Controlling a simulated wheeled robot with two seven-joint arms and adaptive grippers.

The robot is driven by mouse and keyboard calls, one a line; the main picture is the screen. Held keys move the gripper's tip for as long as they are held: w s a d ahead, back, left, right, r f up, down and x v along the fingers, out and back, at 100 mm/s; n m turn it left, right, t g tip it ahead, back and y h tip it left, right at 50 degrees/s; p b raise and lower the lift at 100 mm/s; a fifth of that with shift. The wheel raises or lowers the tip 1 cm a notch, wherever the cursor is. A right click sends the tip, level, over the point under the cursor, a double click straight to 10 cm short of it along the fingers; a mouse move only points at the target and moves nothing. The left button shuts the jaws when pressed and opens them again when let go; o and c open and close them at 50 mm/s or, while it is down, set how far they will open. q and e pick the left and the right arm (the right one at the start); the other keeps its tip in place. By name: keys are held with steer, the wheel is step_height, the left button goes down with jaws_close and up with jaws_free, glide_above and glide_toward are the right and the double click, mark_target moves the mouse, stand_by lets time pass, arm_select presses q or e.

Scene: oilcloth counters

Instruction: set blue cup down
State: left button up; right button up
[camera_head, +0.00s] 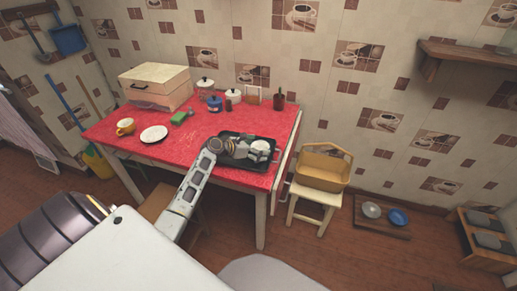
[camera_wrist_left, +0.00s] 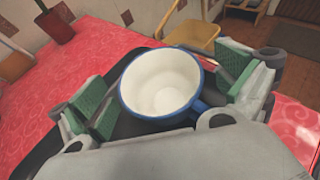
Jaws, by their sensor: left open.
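The blue cup (camera_wrist_left: 160,85), blue outside and white inside, is upright in the left wrist view, with its opening towards the camera. A blue handle shows at its lower right. My left gripper (camera_wrist_left: 168,92) is open, its green-padded fingers on either side of the cup with gaps visible. In the head view my left gripper (camera_head: 242,148) is over the black tray (camera_head: 228,160) on the red table; the cup is hard to make out there. The cup appears to be on the tray, but its base is hidden. My right gripper is not in view.
A yellow basket (camera_head: 322,168) stands on a stool at right. The table's front left is clear.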

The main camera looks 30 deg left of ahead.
arm_select(q)
steer(key=shift+s+a+r, duration=0.15)
steer(key=shift+s+a, duration=0.1)
steer(key=shift+s, duration=0.25)
steer(key=v, duration=0.4)
steer(key=shift+p, duration=0.35)
steer(key=v, duration=0.6)
steer(key=shift+s+a+r+p, duration=0.2)
steer(key=shift+s+r+p, duration=0.05)
steer(key=shift+p, duration=0.05)
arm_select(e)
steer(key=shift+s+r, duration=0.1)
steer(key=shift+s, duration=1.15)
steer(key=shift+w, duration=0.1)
